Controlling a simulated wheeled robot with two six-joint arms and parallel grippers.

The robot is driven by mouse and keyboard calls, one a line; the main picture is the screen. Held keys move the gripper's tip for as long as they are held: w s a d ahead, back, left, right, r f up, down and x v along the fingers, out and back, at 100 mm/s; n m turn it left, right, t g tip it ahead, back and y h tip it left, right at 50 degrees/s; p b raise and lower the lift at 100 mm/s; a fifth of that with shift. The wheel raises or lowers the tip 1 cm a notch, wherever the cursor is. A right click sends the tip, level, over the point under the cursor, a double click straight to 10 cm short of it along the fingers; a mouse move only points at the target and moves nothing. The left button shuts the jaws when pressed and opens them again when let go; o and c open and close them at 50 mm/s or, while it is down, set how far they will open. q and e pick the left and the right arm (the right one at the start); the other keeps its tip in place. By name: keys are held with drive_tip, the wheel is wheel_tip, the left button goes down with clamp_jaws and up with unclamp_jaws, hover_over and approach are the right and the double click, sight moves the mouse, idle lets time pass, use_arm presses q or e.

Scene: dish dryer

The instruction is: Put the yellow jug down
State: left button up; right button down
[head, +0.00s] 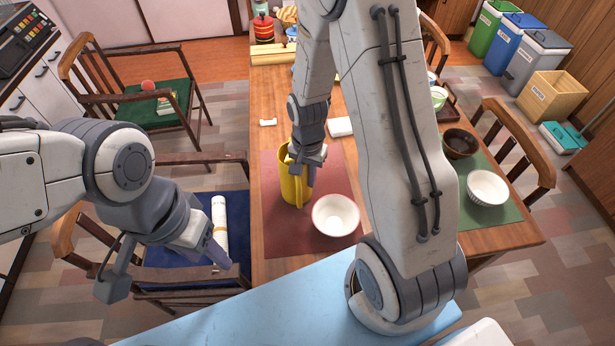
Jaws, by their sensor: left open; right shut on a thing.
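The yellow jug (291,184) is upright over the left part of the dark red mat (280,235) on the wooden table. I cannot tell whether its base touches the mat. My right gripper (308,160) is shut on the jug at its right side, near the handle, and hides part of it. My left gripper (165,270) is open and empty, off the table's left side, above a chair with a blue cushion.
A white bowl (336,215) stands on the mat just right of the jug. A dark bowl (460,143) and a ribbed white bowl (487,187) are on the green mat (505,212) at right. A white block (340,127) lies behind the red mat.

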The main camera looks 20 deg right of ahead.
drive_tip(key=shift+f, duration=0.2)
drive_tip(key=c, duration=1)
unclamp_jaws()
drive_tip(key=shift+o, duration=0.2)
drive_tip(key=shift+r, duration=0.15)
